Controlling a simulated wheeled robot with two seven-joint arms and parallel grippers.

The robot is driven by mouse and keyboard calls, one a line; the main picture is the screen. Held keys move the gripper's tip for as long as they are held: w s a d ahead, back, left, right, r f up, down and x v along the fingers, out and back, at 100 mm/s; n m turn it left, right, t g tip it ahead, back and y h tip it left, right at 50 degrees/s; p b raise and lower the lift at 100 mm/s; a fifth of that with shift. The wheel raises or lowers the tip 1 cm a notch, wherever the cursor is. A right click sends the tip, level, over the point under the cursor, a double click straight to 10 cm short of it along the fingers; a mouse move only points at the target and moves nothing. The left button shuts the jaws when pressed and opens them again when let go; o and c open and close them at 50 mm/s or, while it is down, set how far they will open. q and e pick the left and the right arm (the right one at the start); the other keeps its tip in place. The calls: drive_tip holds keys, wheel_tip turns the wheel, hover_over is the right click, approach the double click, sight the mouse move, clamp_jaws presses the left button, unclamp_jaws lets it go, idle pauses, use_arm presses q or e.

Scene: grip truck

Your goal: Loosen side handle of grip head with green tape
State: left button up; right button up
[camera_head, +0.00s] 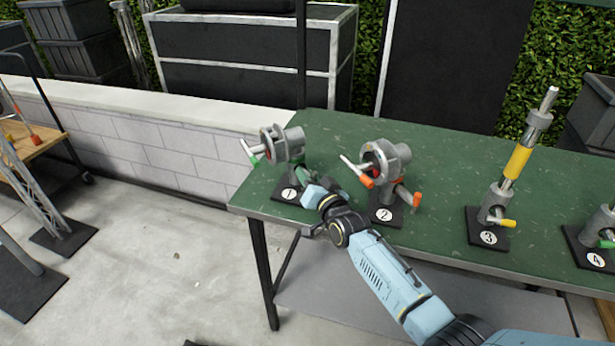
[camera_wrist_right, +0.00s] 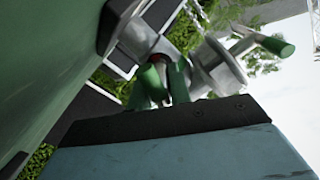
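The grip head with green tape (camera_head: 283,146) stands upright on the base labelled 1, at the left end of the green table. Its upper handle has a green end (camera_head: 257,157), which points left. In the right wrist view the grey head is tilted, and that upper green handle end (camera_wrist_right: 276,45) is at the upper right. My right gripper (camera_head: 308,194) is low beside the post of stand 1. My left gripper is out of view.
An orange-taped grip head (camera_head: 385,160) on base 2 stands just right of my gripper. A yellow-taped post (camera_head: 517,162) on base 3 and another stand (camera_head: 604,234) on base 4 are farther right. The table (camera_head: 450,180) has free room behind them. A low wall (camera_head: 170,148) lies left.

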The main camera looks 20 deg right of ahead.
drive_tip(key=o, duration=0.4)
drive_tip(key=shift+o, duration=0.2)
drive_tip(key=shift+s, duration=0.15)
drive_tip(key=s+d+p, duration=0.2)
drive_tip(key=s, duration=1.1)
drive_tip(key=shift+d, duration=0.35)
drive_tip(key=shift+w, duration=0.1)
